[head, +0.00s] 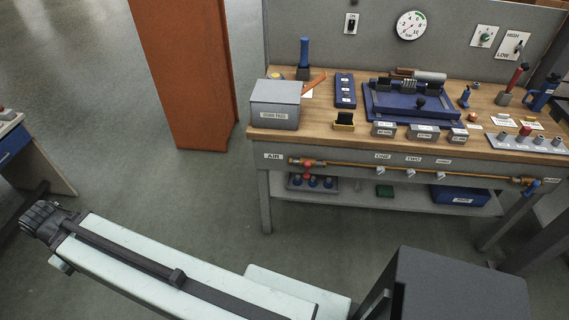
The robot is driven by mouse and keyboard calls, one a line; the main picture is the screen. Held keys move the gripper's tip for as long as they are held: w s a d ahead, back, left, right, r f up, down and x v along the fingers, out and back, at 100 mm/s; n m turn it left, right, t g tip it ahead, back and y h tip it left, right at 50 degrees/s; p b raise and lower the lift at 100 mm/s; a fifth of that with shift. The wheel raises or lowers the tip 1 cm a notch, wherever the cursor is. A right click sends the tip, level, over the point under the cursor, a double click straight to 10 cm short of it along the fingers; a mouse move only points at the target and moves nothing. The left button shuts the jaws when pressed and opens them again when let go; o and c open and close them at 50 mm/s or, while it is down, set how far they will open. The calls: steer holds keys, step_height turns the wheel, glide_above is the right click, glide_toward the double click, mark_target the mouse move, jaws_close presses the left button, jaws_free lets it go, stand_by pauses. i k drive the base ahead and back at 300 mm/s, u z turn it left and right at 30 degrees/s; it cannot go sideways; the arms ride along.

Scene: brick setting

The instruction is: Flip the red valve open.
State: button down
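The red valve (308,170) sits near the left end of a copper-coloured pipe (350,165) along the workbench's front edge, just right of the AIR label (273,156). Its red handle appears to hang down across the pipe, though it is small in the picture. My gripper (40,222) is at the far left, low in the head view, at the end of my pale arm. It is well away from the valve, with open floor between. Its fingers are dark and bunched, so I cannot tell whether it is open or shut.
The wooden workbench (350,138) carries a grey box (276,104), a blue vise-like fixture (415,105) and several tools. A blue handle (531,187) is at the pipe's right end. An orange column (186,70) stands left of the bench. A lower shelf (410,198) holds small items.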

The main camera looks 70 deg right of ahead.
mark_target(307, 164)
steer(key=z, duration=0.2)
steer(key=i, duration=0.85)
steer(key=z, duration=0.6)
steer(key=k, duration=0.9)
steer(key=z, duration=0.15)
steer(key=i, duration=0.9)
steer(key=u, duration=0.05)
